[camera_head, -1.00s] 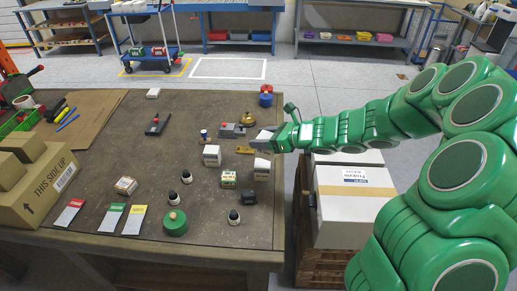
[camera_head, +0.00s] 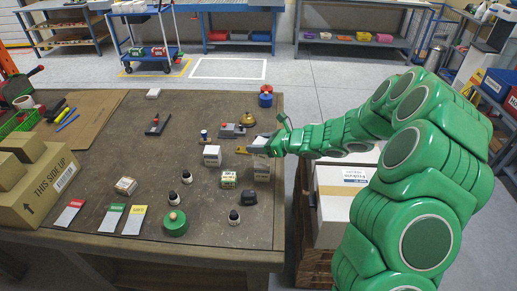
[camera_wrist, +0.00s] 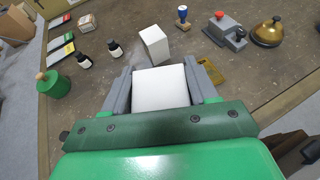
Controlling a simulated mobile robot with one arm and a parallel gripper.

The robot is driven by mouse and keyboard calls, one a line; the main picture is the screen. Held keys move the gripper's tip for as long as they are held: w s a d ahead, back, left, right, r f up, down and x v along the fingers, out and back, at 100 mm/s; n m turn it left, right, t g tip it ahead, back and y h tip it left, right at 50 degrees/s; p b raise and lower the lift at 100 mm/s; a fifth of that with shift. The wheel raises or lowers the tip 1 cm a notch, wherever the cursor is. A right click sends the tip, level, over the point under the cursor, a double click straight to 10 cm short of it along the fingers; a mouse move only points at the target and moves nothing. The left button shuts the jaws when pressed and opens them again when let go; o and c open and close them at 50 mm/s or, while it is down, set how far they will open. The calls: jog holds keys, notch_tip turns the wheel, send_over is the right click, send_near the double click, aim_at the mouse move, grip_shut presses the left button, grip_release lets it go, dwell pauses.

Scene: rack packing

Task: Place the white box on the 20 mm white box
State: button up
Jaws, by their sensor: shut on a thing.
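My gripper (camera_head: 259,148) is at the right edge of the table, its jaws shut on a white box. In the wrist view, the held white box (camera_wrist: 160,88) sits between the two grey fingers of my gripper (camera_wrist: 161,85). No size marking is readable.
A yellow piece (camera_wrist: 208,71) lies close to the fingers. A stamp (camera_head: 204,136), a grey device with a red knob (camera_wrist: 227,30) and a brass bell (camera_head: 248,119) stand behind.

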jog(key=shift+f, duration=1.15)
jog(key=shift+f, duration=0.15)
jog(key=o, duration=1.2)
jog(key=shift+c, duration=0.2)
jog(key=shift+d+r, duration=0.1)
jog(key=shift+r, duration=0.1)
jog(key=v, duration=1.2)
jog(key=shift+s, duration=0.15)
